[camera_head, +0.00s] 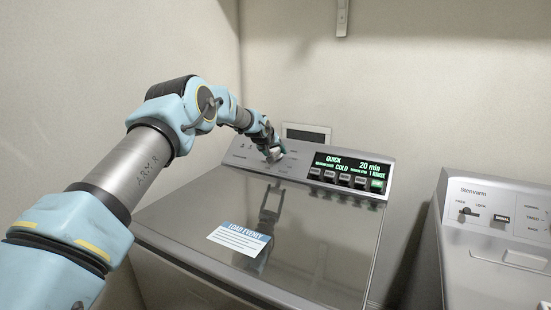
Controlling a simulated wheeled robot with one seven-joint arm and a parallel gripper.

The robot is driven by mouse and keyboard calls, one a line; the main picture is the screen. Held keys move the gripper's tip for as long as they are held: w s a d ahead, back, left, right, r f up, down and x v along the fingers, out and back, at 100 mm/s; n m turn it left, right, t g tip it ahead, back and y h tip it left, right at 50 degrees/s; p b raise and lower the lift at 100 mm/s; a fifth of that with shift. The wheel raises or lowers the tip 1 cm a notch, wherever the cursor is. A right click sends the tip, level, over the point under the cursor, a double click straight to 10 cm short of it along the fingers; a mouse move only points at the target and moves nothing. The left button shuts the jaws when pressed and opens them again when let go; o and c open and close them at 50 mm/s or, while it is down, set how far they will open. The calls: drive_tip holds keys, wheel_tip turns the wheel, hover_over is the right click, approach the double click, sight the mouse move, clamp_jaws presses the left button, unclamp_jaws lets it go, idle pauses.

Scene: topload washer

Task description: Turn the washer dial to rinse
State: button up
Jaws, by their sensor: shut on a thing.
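The top-load washer (190,218) stands ahead with its glossy lid closed. Its sloped control panel (240,156) runs along the back. A lit display (352,168) on the panel reads QUICK, COLD, 20 min and 1 RINSE. My gripper (275,156) is at the left-middle of the panel, shut on the dial. The fingers cover most of the dial, so its pointer cannot be read. The printed labels around it are too small to read.
A row of buttons (343,179) lies under the display. A LOAD EVENLY label (239,237) is on the lid. A second machine (500,235) stands at the right, across a narrow gap. Walls close in behind and at left.

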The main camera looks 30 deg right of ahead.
drive_tip(key=m+b, duration=0.3)
drive_tip(key=shift+w+a+f, duration=0.1)
drive_tip(key=shift+f, duration=0.1)
drive_tip(key=shift+r+m+g+h+b, duration=0.15)
drive_tip(key=shift+m+g+h+b, duration=0.2)
drive_tip(key=shift+m+b, duration=0.7)
drive_tip(key=o, duration=1.4)
drive_tip(key=shift+r, duration=0.15)
drive_tip(key=b+v, duration=0.4)
drive_tip(key=v, duration=0.6)
drive_tip(key=shift+s+a+r, duration=0.1)
drive_tip(key=shift+s+a, duration=0.1)
drive_tip(key=shift+a, duration=0.1)
